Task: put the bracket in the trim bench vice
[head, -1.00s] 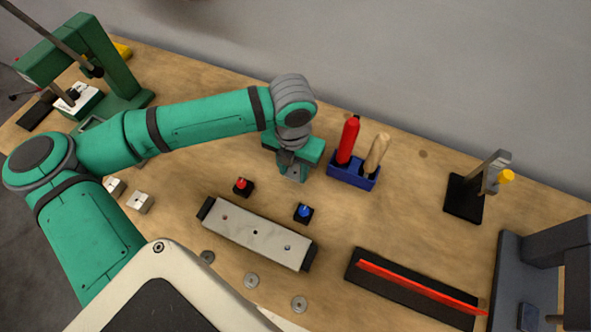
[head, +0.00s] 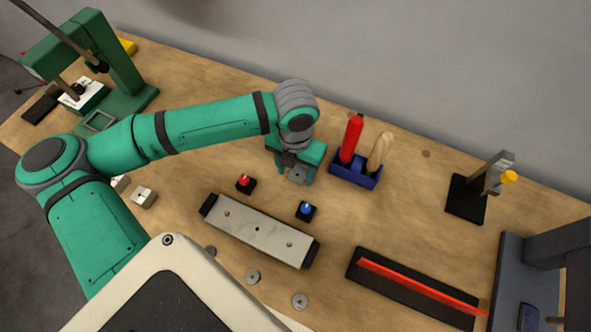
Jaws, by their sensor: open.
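A green vice (head: 314,155) stands on the bench near the middle, partly hidden behind my wrist. A small grey plate with a hole, which looks like the bracket (head: 297,177), shows at the front of the vice, just below my gripper. I cannot tell how deep it sits between the jaws. My gripper (head: 290,162) is open and points down at the vice, right at the plate's upper edge. Its fingertips are small and partly hidden, so I cannot tell whether they touch the plate.
A blue holder (head: 355,178) with red and wooden handles stands close right of the vice. Red (head: 245,183) and blue (head: 306,210) buttons and a long metal bar fixture (head: 258,230) lie in front. A black tray (head: 410,290) with a red strip is at front right.

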